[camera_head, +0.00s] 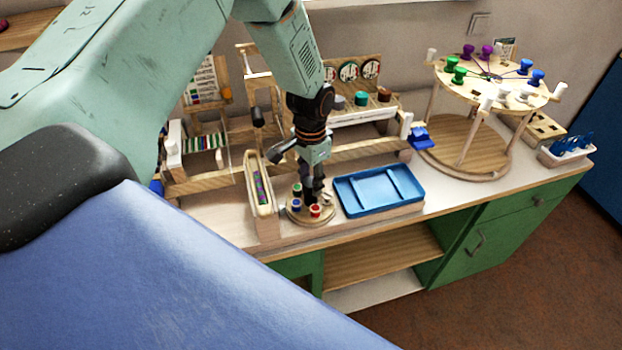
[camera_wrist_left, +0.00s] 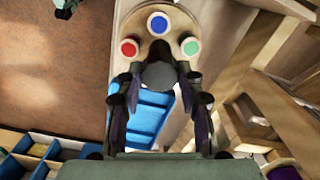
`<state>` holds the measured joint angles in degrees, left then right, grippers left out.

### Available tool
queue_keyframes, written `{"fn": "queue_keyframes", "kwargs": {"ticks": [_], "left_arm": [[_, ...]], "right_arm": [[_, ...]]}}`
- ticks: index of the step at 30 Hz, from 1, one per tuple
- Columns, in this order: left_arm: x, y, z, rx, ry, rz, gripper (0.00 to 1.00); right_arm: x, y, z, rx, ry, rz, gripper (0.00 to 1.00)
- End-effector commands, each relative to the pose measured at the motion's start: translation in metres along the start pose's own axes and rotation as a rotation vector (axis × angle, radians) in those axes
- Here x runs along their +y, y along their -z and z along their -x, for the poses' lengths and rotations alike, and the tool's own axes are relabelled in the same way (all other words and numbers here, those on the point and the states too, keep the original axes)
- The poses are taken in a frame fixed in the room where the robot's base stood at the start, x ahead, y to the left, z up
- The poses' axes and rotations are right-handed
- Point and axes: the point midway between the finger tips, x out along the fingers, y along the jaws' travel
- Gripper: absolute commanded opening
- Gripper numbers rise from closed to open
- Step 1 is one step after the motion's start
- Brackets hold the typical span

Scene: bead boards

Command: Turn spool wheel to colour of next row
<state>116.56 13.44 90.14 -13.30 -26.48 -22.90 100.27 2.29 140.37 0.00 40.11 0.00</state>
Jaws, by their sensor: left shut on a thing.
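The spool wheel (camera_head: 296,219) is a small round wooden disc near the counter's front edge in the head view. It carries a blue spool (camera_head: 295,205), a green spool (camera_head: 297,190) and a red spool (camera_head: 315,210). My left gripper (camera_head: 313,193) points down over its middle. In the left wrist view its fingers (camera_wrist_left: 158,82) are shut on a round dark grey knob (camera_wrist_left: 158,75) at the wheel. The red spool (camera_wrist_left: 129,48), blue spool (camera_wrist_left: 158,23) and green spool (camera_wrist_left: 191,46) show beyond the knob; the fingers hide the near part. My right gripper is not in view.
A blue tray (camera_head: 345,206) lies just right of the wheel, and a narrow wooden bead holder (camera_head: 262,215) stands close on its left. Wooden frames stand behind. A tall round stand (camera_head: 470,160) with coloured bobbins is at the right. A pattern card (camera_head: 207,78) stands at the back left.

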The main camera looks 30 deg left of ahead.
Motion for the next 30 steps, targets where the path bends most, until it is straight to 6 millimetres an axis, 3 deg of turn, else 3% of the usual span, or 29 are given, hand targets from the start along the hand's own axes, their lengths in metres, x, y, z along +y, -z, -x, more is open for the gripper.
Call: {"fn": "queue_keyframes", "kwargs": {"ticks": [12, 30], "left_arm": [[-0.0005, 0.0001, 0.0009, -0.001, 0.0, -0.25, 0.06], [-0.0009, 0.0005, 0.0015, 0.0, 0.001, -0.315, 0.06]], "right_arm": [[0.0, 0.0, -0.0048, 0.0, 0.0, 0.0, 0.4], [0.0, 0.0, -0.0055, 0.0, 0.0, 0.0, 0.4]]}}
